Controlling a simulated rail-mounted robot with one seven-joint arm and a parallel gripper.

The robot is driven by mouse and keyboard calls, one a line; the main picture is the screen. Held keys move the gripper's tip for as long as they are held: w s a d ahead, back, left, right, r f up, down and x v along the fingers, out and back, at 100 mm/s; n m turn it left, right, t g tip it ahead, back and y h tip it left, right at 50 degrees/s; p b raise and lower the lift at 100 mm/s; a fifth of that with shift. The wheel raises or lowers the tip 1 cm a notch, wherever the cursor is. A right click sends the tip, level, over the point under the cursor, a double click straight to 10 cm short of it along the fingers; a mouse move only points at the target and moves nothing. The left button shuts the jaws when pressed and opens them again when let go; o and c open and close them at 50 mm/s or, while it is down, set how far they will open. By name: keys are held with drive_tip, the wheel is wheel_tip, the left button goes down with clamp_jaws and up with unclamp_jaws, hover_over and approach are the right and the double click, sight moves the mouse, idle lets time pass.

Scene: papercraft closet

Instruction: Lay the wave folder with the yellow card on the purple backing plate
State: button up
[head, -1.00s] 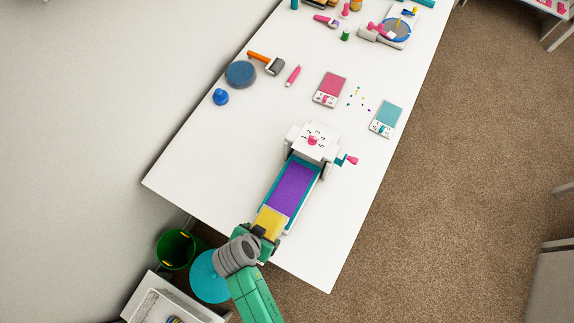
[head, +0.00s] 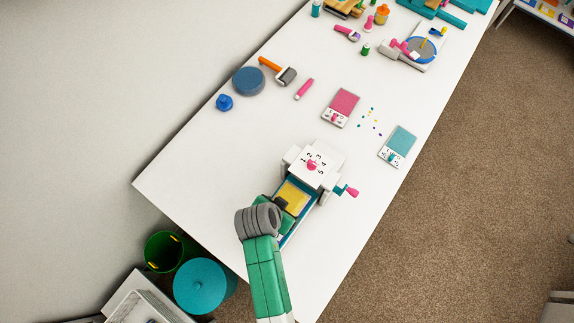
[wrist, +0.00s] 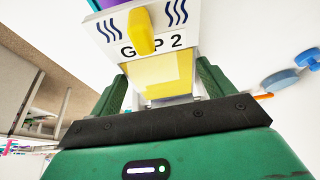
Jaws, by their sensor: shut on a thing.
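The wave folder with the yellow card (head: 294,196) shows in the head view over the bed of a white machine (head: 318,166), close to its body. In the wrist view the yellow card (wrist: 160,76) lies between the two green fingers. My gripper (wrist: 160,88) is shut on the folder; it also shows in the head view (head: 283,206). A purple patch of the backing plate (wrist: 105,4) shows at the wrist view's top left; in the head view the folder and my arm hide the plate. I cannot tell whether folder and plate touch.
A white panel (wrist: 112,37) with wave marks, "2" and a yellow knob (wrist: 141,32) is ahead of the fingers. The machine has a pink crank (head: 350,191) on its right. Pink (head: 341,107) and teal (head: 399,147) cards lie farther up the table. Bare table lies left.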

drive_tip(key=b+x, duration=0.4)
drive_tip(key=shift+s+f+b, duration=0.1)
drive_tip(key=shift+f+b, duration=0.05)
drive_tip(key=shift+b, duration=0.2)
drive_tip(key=shift+s+a, duration=0.15)
drive_tip(key=shift+r, duration=0.25)
drive_tip(key=shift+f, duration=0.1)
drive_tip(key=o, duration=1)
drive_tip(key=shift+c, duration=0.2)
drive_tip(key=p+v, duration=0.2)
drive_tip(key=v, duration=1)
